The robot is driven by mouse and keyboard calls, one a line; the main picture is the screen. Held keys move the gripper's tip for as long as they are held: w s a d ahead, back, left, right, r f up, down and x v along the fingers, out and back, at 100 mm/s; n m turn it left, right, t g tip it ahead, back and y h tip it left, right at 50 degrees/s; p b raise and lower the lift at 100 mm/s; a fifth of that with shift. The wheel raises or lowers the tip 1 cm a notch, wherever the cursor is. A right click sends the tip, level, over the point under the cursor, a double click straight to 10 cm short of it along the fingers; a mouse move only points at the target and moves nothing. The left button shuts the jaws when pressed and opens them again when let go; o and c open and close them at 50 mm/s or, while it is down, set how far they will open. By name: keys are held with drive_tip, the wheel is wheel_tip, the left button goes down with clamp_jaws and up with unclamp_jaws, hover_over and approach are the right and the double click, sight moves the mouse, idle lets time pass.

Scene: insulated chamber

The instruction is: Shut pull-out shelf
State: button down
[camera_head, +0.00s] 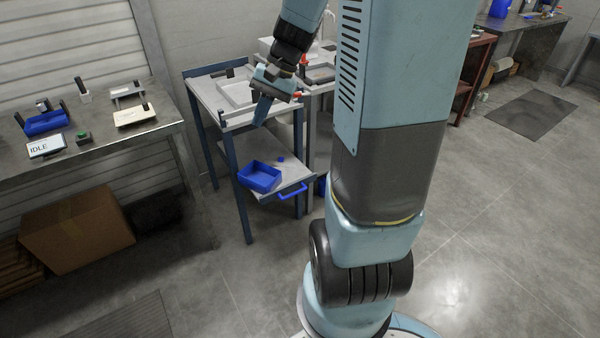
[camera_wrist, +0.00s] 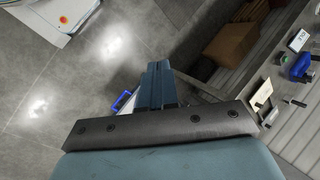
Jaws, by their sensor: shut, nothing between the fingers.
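The pull-out shelf (camera_head: 290,174) is a light grey board under the blue-legged workbench, and it sticks out past the bench's front legs. Its blue handle (camera_head: 292,190) is on the front edge, and part of that handle shows in the wrist view (camera_wrist: 121,101) left of the fingers. A blue open bin (camera_head: 260,177) and a small blue cube (camera_head: 281,158) rest on the shelf. My gripper (camera_head: 261,118) points down above the shelf, near the bench top's front edge, shut and empty. It appears apart from the handle. In the wrist view its fingers (camera_wrist: 156,75) hide most of the shelf.
The bench top (camera_head: 205,91) carries a grey tray (camera_head: 238,92). A metal table (camera_head: 110,146) with a blue bin and small devices stands at left, with a cardboard box (camera_head: 78,230) beneath. The floor (camera_head: 270,290) in front of the shelf is clear.

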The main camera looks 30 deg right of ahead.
drive_tip(key=w+d+f+m+t+y, duration=0.2)
drive_tip(key=w+d+f+m, duration=0.25)
drive_tip(key=f, duration=0.35)
drive_tip(key=w+d+f+m+t+y, duration=0.3)
drive_tip(key=d+f, duration=0.3)
drive_tip(key=f, duration=0.1)
drive_tip(key=w+d+f+m+t+y, duration=0.2)
drive_tip(key=w+d+f+m, duration=0.25)
drive_tip(key=f, duration=0.35)
drive_tip(key=s+d+f+m+t+h, duration=0.25)
drive_tip(key=d+f+m+t, duration=0.55)
drive_tip(key=f, duration=0.6)
drive_tip(key=m+t+h, duration=0.2)
drive_tip(key=m+h, duration=0.8)
approach(309, 178)
drive_tip(key=shift+y, duration=0.25)
drive_tip(key=w, duration=0.7)
drive_tip(key=shift+a, duration=0.1)
